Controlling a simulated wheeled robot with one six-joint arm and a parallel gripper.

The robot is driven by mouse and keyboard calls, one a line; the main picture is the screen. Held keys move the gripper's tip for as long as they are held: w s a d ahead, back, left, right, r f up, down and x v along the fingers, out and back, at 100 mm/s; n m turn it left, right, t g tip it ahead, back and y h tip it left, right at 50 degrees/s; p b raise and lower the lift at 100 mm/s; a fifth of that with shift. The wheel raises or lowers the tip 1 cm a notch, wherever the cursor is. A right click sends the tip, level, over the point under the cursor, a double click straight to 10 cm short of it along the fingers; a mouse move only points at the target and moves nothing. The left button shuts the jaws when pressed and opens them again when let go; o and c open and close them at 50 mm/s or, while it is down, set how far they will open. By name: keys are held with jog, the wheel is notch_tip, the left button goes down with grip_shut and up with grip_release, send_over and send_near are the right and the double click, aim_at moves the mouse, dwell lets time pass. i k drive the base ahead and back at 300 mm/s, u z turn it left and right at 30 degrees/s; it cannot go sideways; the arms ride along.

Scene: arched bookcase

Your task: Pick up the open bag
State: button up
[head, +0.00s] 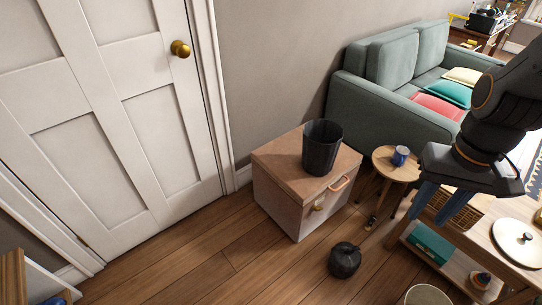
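A black, open-topped container (322,149) stands upright on the lid of a pinkish-brown chest (275,184). Its sides look slightly ribbed, and it may be the open bag. A small, round black thing (344,261) with a knot-like top lies on the floor in front of the chest; it looks like a closed, tied bag. My gripper (428,217) hangs at the right, pointing down with its blue fingers apart. It looks open and empty, and is apart from both black things. It appears in front of the wooden table.
A round stool (396,166) with a blue mug (400,155) stands right of the chest. A wooden table (489,234) with a round lid (518,243) is at the right. A green sofa (385,105) is behind. A white door (110,110) is at left; the floor before it is clear.

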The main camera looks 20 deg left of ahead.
aim_at(323, 138)
jog(key=u, duration=0.8)
jog(key=k, duration=0.45)
jog(key=u, duration=0.95)
jog(key=i, duration=0.8)
jog(key=z, duration=1)
jog(key=i, duration=0.75)
jog(key=z, duration=0.75)
